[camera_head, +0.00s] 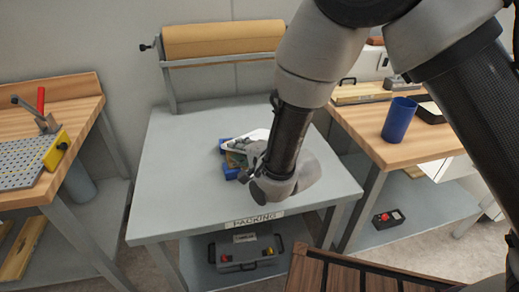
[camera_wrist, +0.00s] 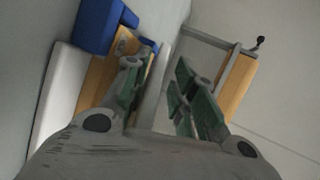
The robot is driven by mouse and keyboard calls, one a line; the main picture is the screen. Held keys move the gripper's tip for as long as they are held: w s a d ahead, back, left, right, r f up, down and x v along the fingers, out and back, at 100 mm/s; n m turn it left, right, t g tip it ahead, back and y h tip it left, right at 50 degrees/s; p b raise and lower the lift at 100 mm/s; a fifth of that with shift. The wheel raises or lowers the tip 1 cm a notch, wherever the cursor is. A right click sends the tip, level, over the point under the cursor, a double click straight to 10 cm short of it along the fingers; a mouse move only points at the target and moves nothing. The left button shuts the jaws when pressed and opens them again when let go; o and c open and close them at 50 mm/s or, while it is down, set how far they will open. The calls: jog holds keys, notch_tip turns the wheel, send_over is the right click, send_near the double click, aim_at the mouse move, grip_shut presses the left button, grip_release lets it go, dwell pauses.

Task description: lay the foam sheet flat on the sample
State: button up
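My gripper (camera_head: 245,155) is low over the middle of the grey packing table, tilted sideways. In the wrist view its two green-padded fingers (camera_wrist: 160,95) stand apart, and I see nothing clearly held between them. Beside the left finger lies a tan piece (camera_wrist: 98,80), perhaps the sample, with blue blocks (camera_wrist: 98,25) at its end. A white flat piece (camera_wrist: 65,95), likely the foam sheet, lies along its far left side. In the head view the white piece (camera_head: 248,136) and blue blocks (camera_head: 230,172) are partly hidden by my gripper.
The grey table (camera_head: 180,190) is mostly clear around this group. A brown paper roll (camera_head: 225,38) is mounted at its back. Wooden benches stand on both sides; the right one carries a blue cup (camera_head: 399,119), the left a perforated plate (camera_head: 22,165). A grey case (camera_head: 246,252) sits below.

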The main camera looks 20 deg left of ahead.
jog(key=v, duration=0.8)
